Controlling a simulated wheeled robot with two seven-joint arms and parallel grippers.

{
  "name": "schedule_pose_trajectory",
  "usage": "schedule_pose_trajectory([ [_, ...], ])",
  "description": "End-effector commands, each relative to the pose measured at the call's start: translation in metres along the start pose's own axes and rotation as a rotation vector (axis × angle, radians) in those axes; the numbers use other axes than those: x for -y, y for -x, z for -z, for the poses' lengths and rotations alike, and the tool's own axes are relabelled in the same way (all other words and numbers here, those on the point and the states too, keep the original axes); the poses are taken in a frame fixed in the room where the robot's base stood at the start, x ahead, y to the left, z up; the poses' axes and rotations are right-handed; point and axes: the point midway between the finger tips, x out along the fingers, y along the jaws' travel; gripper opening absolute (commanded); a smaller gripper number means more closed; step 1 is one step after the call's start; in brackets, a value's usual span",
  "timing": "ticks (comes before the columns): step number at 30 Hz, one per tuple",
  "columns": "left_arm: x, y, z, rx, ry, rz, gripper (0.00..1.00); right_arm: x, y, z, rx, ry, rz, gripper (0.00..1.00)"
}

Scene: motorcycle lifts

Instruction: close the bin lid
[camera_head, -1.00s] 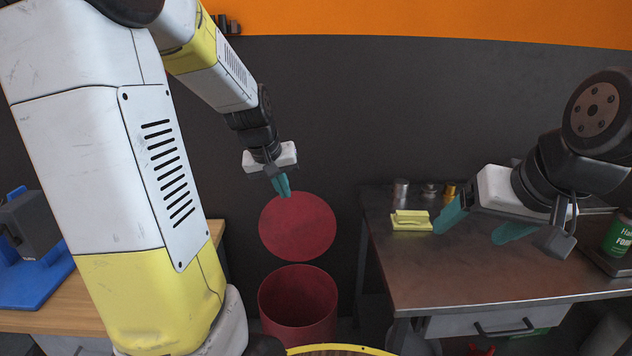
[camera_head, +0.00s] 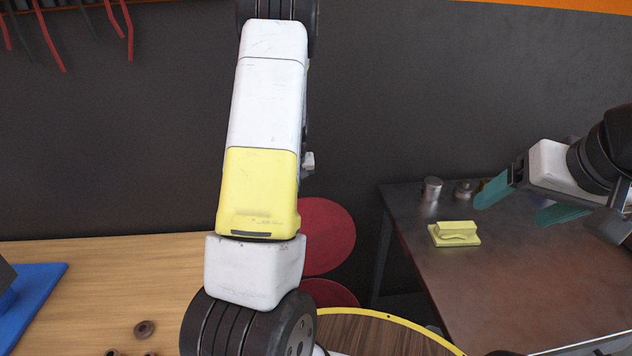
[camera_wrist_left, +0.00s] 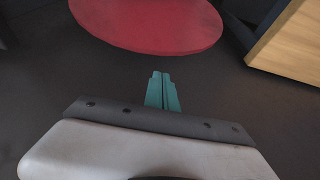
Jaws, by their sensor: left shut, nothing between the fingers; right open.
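The red round bin lid (camera_head: 328,238) stands raised behind the bin in the head view, partly covered by my left arm. Below it the red bin (camera_head: 332,292) shows only as a small part of its rim; the rest is hidden. In the left wrist view the lid (camera_wrist_left: 150,22) is a red disc at the top, beyond the fingertips and apart from them. My left gripper (camera_wrist_left: 161,78) is shut and empty; my arm hides it in the head view. My right gripper (camera_head: 514,207) is open and empty above the metal table, away from the bin.
A metal table (camera_head: 500,290) at the right holds a yellow block-like item (camera_head: 455,234) and small metal cylinders (camera_head: 432,189). A wooden table (camera_head: 120,280) with a blue item (camera_head: 35,300) stands at the left. A dark wall (camera_head: 400,90) is behind.

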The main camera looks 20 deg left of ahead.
Motion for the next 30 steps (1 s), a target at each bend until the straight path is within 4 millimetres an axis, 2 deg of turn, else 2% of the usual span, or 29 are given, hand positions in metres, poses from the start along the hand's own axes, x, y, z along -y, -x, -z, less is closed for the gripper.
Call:
schedule_pose_trajectory([
  [15,0.0,-0.083,-0.001,0.002,-0.001,0.0,0.0,0.0,0.0,0.0,0.0,0.0,0.0,0.79],
  [21,0.0,-0.095,0.0,0.0,0.0,-0.001,0.0,0.0,0.0,0.0,0.0,0.0,0.0,0.79],
  [30,0.0,-0.096,0.0,0.0,0.0,-0.001,0.0,0.0,0.0,0.0,0.0,0.0,0.0,0.79],
])
